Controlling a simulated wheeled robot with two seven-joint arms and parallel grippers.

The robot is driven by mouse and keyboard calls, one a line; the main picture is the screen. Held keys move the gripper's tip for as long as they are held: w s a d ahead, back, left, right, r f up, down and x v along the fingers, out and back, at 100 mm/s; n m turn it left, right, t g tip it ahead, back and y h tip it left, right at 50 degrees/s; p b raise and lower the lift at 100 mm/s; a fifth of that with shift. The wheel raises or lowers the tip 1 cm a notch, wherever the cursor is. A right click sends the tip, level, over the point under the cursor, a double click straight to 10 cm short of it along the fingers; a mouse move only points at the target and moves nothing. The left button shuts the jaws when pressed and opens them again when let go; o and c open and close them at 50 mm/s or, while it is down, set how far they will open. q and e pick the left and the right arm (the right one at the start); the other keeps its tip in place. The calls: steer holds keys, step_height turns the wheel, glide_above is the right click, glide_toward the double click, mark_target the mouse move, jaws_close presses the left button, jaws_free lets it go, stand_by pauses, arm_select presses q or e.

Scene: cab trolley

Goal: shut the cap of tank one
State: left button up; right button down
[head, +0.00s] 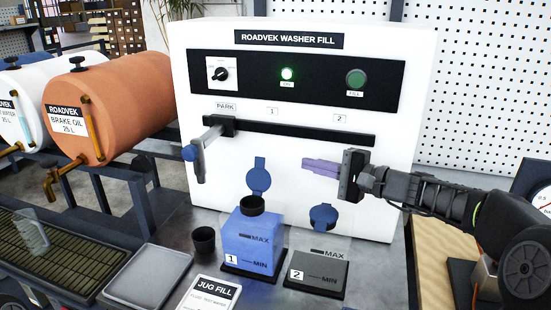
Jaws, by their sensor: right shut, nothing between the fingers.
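Tank one (252,238) is a blue-filled box marked 1, standing on the bench in front of the white washer fill machine. Its dark round neck (252,204) is uncovered on top. Its blue cap (260,178) stands upright, open, behind the neck. My right gripper (306,165) comes in from the right. Its purple fingers are shut, empty and point left, above and to the right of the open cap, apart from it. My left gripper is not in view.
Tank two (318,273), marked 2, stands right of tank one, with its blue cap (323,214) above it. A nozzle arm (199,160) hangs from the rail near PARK.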

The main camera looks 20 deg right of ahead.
mark_target(259, 175)
steer(key=shift+w, duration=0.1)
steer(key=w+a+p, duration=0.4)
steer(key=a, duration=0.4)
steer(key=shift+w+a+p, duration=0.15)
steer(key=shift+w+p, duration=0.05)
steer(key=shift+p, duration=0.15)
